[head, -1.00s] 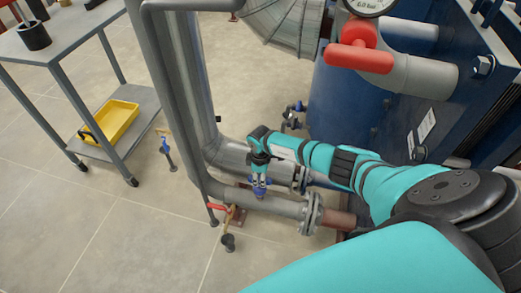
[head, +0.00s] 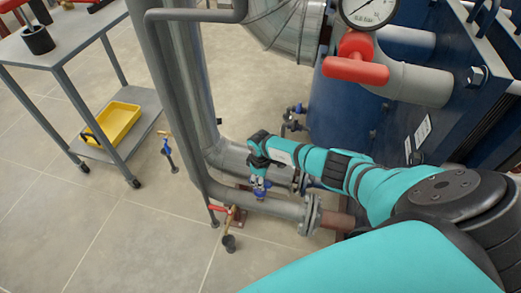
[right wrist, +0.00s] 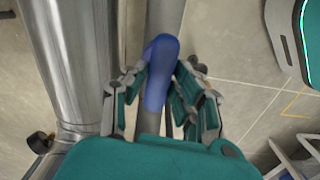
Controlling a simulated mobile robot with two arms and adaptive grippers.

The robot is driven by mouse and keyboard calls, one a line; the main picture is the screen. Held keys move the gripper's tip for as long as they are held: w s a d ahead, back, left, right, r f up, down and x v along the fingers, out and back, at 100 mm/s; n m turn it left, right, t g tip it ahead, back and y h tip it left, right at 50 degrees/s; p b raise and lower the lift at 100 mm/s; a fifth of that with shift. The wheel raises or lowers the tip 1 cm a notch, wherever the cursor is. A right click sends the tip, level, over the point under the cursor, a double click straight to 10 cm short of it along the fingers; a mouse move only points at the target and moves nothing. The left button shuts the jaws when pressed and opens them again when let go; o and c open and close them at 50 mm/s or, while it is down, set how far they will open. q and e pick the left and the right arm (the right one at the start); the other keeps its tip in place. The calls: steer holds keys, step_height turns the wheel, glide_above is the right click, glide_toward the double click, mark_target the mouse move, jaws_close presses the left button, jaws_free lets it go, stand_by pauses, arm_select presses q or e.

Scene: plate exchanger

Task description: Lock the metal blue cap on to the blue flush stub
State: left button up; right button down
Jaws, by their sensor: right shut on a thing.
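My right gripper (head: 260,182) is over the lower grey pipe, pointing down at it. In the right wrist view the fingers (right wrist: 161,82) stand on both sides of this rounded blue piece, in front of the pipe. In the head view blue also shows just below the fingers (head: 261,195), close to the pipe. I cannot tell the blue flush stub apart from the cap there, nor whether the cap is seated. My left gripper is not in view.
The lower grey pipe (head: 285,209) runs to a flange (head: 310,215). A red-handled valve (head: 220,209) sits left of the gripper. Blue-handled fittings (head: 296,109) are behind, by the blue exchanger (head: 340,110).

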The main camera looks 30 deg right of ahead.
steer(key=c, duration=1.2)
jaws_free()
steer(key=shift+s+a+f, duration=0.1)
steer(key=shift+s+f, duration=0.15)
steer(key=shift+c, duration=0.2)
steer(key=shift+o, duration=1.4)
steer(key=shift+w, duration=0.1)
steer(key=shift+r, duration=0.1)
steer(key=shift+w+r, duration=0.1)
steer(key=shift+r, duration=0.25)
step_height(320, 180, up, 11)
steer(key=shift+r, duration=0.15)
